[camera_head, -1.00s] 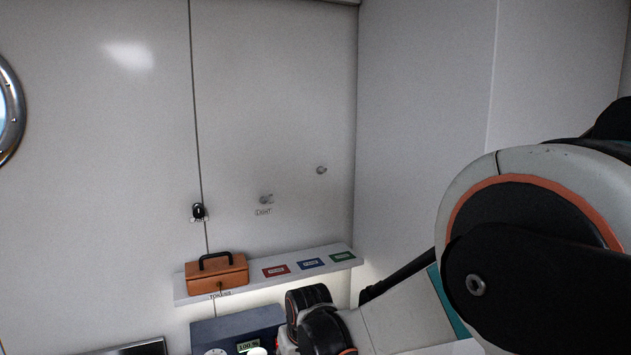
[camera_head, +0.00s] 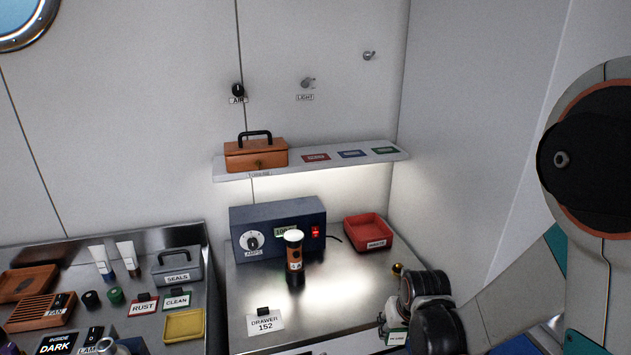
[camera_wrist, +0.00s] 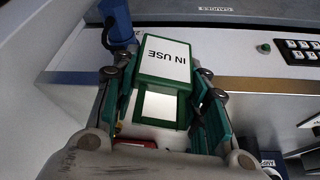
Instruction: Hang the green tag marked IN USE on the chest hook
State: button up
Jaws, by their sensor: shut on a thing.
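The green tag (camera_wrist: 166,62) with a white face reading IN USE is between the two fingers of my gripper (camera_wrist: 158,80), shut on it, in the wrist view. The lettering appears upside down there. I cannot make out a chest hook for certain.
The shelf (camera_head: 340,163) also carries red, blue and green plates. A left bench holds tubes and signs. The wrist view shows a keypad (camera_wrist: 301,52) and a blue object (camera_wrist: 117,22).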

jog(key=w+a+r+n+p, duration=0.1)
jog(key=w+a+r+p, duration=0.1)
jog(key=a+r+p, duration=0.2)
jog(key=w+a+r+n+p, duration=0.1)
jog(key=w+a+r+p, duration=0.2)
jog(key=r, duration=0.7)
jog(key=w+a+r+n+y+p, duration=0.1)
jog(key=w+a+r+p, duration=0.2)
jog(key=a+r+p, duration=0.3)
jog(key=a+r, duration=0.1)
jog(key=a, duration=0.2)
jog(key=shift+r, duration=0.25)
